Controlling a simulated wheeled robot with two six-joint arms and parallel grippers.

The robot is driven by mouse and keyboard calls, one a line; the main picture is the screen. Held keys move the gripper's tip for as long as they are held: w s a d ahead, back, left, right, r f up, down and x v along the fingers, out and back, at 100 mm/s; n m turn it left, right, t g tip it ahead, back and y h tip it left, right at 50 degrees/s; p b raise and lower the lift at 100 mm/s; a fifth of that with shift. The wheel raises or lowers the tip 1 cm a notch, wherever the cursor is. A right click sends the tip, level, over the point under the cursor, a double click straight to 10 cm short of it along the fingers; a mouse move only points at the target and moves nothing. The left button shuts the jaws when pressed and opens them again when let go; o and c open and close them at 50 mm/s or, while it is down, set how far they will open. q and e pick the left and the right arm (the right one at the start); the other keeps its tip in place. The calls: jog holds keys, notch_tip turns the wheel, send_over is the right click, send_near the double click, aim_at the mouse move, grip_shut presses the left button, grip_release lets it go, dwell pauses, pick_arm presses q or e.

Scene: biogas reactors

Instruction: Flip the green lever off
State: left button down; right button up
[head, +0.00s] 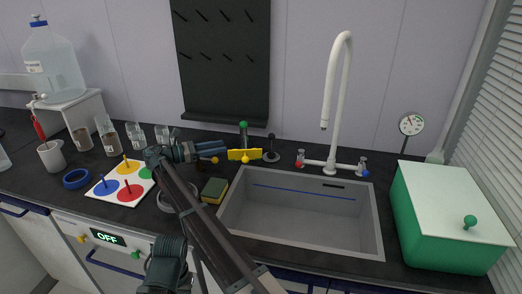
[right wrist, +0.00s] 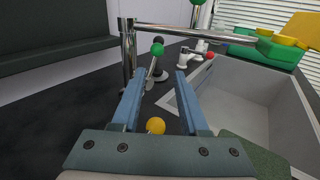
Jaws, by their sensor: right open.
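A lever with a green ball knob (right wrist: 157,49) stands on the counter in the right wrist view, ahead of my open fingers and apart from them. A black-knobbed lever shows just behind it and also in the head view (head: 271,137). My right gripper (right wrist: 158,79) is open and empty, its blue fingers to either side of the view toward the green knob. A yellow ball knob (right wrist: 155,125) shows low between the fingers. In the head view the right gripper (head: 220,151) points right, left of a green-topped post (head: 243,126). I cannot tell if that is the same lever.
A chrome post and bar (right wrist: 195,32) cross above the green knob, ending at green and yellow pieces. The sink (head: 300,215) lies to the right with a white tap (head: 335,90). A sponge (head: 214,190) sits at its left edge. A panel reads OFF (head: 107,238).

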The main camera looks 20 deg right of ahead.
jog(key=d, duration=1.4)
jog(key=shift+w+r, duration=0.15)
jog(key=shift+w, duration=0.3)
grip_shut()
dwell(0.9)
